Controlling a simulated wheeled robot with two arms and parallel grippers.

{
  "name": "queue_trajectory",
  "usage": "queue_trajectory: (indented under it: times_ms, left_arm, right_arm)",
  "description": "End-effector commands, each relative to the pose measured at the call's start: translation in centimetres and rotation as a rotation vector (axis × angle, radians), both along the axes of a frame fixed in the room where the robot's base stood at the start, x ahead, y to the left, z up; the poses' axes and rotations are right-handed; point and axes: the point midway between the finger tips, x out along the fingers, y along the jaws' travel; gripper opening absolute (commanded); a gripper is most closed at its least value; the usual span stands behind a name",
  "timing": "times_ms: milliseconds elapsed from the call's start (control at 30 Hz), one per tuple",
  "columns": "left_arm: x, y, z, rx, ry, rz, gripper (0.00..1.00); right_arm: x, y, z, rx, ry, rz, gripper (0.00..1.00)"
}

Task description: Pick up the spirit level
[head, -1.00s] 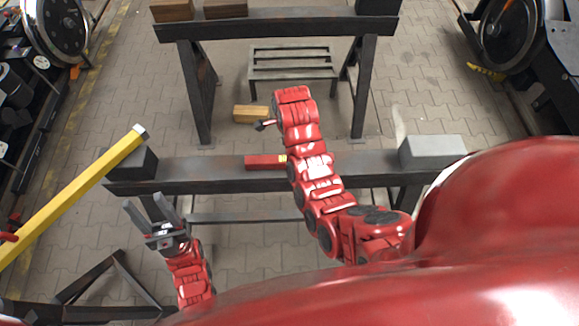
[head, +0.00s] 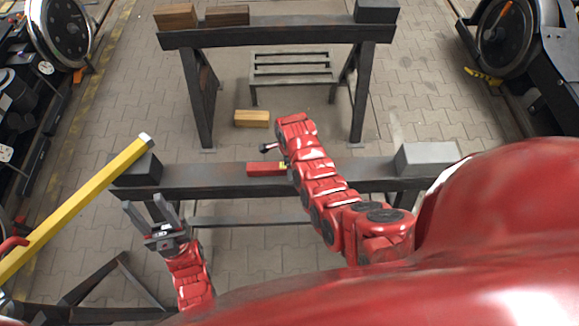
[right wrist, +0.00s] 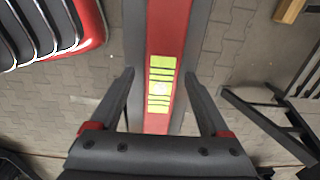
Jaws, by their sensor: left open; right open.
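The spirit level (head: 262,169) is a red bar with a yellow-green part, lying on the dark beam of the near trestle (head: 225,182). My right arm covers its right end in the head view. In the right wrist view the spirit level (right wrist: 168,35) runs lengthwise between the fingers of my open right gripper (right wrist: 160,76), with yellow-green patches facing the camera. The fingers are spread on either side, apart from the level; I cannot tell the height gap. My left gripper (head: 154,210) is open and empty, in front of the beam's left end.
A grey block (head: 427,158) sits on the beam to the right and a dark block (head: 140,167) on its left end. A yellow bar (head: 80,204) slants past the left end. A second trestle (head: 280,32) with blocks stands behind; a wooden block (head: 251,118) lies on the floor.

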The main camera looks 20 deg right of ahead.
Motion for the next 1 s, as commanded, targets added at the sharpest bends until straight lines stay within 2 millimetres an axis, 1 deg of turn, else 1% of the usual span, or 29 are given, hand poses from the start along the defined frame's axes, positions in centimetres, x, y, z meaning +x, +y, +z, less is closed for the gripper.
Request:
queue_trajectory:
  times_ms: [67,100,167,200,267,300,367,400,533,1000]
  left_arm:
    - [0.00,0.00,-0.02,0.000,0.000,0.000,0.50]
    - [0.00,0.00,-0.03,0.000,0.000,0.000,0.50]
    - [0.00,0.00,-0.03,0.000,0.000,0.000,0.50]
    - [0.00,0.00,-0.03,0.000,0.000,0.000,0.50]
    - [0.00,0.00,-0.02,0.000,0.000,0.000,0.50]
    - [0.00,0.00,-0.02,0.000,0.000,0.000,0.50]
    - [0.00,0.00,-0.03,0.000,0.000,0.000,0.50]
    - [0.00,0.00,-0.02,0.000,0.000,0.000,0.50]
    - [0.00,0.00,-0.02,0.000,0.000,0.000,0.50]
    - [0.00,-0.01,-0.08,0.000,0.000,0.000,0.50]
  right_arm:
    - [0.01,0.01,0.00,0.000,0.000,0.000,0.80]
    - [0.02,-0.01,0.01,0.000,-0.001,0.000,0.78]
    - [0.03,0.00,0.02,0.000,-0.001,0.000,0.67]
    - [0.03,0.00,0.02,0.000,-0.001,0.000,0.60]
    - [0.02,0.00,0.02,0.000,-0.001,0.000,0.49]
    - [0.02,0.00,0.03,0.000,-0.001,0.000,0.42]
    - [0.02,0.00,0.03,0.000,-0.001,0.001,0.31]
    - [0.02,0.00,0.03,0.000,-0.001,0.001,0.24]
    - [0.03,0.00,0.04,0.000,-0.001,0.001,0.01]
    - [0.07,0.01,0.09,-0.001,-0.002,0.001,0.00]
